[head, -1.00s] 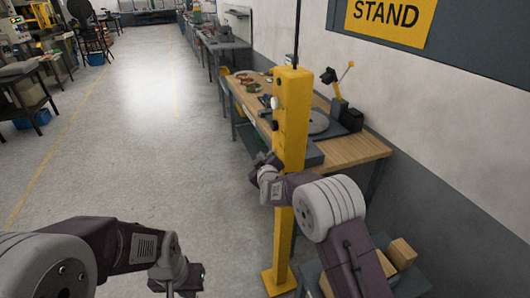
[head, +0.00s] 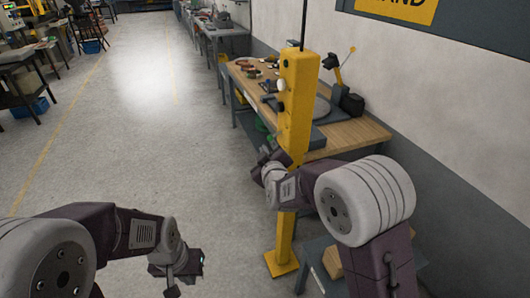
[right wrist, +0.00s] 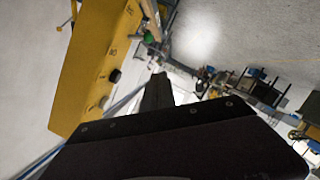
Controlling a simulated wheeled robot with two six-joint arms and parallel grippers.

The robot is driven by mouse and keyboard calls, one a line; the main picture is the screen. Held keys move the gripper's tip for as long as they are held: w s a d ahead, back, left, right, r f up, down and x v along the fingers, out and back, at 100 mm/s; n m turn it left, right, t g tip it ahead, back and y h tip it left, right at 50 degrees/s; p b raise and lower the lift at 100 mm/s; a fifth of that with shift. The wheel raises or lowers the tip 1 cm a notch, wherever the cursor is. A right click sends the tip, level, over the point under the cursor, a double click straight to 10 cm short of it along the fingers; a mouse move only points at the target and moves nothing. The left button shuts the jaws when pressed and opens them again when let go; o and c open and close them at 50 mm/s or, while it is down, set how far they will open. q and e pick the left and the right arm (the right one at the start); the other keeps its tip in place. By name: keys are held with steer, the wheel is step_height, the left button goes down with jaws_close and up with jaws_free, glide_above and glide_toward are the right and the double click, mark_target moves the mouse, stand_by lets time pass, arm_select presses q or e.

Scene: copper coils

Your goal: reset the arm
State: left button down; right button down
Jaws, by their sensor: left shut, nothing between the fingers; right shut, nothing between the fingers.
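My right arm comes in from the lower right of the head view. Its gripper (head: 268,158) is small there, in front of the yellow post (head: 296,110) in the picture, and I cannot tell whether it touches. In the right wrist view the gripper (right wrist: 157,92) is dark, shut and empty, with the yellow post (right wrist: 95,65) to its left. My left arm comes in from the lower left of the head view. Its gripper (head: 174,284) hangs low over the floor near the bottom edge, shut and holding nothing.
A wooden workbench (head: 350,134) with small parts and a round grey disc stands behind the post along the right wall. A low table with a cardboard box (head: 333,262) is beside my right arm. Open grey floor (head: 150,130) lies ahead and left.

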steer(key=s+d+r+m+h, duration=0.2)
steer(key=d, duration=1)
steer(key=s+d+f+m+g, duration=0.1)
steer(key=s+f+g, duration=0.3)
steer(key=s, duration=0.5)
steer(key=s+d+f+m+g, duration=0.1)
steer(key=s+f+m+g, duration=0.3)
steer(key=s+f, duration=0.4)
steer(key=s+d+f+m+g, duration=0.1)
steer(key=s+f+g, duration=0.5)
steer(key=s, duration=0.6)
steer(key=shift+m, duration=0.9)
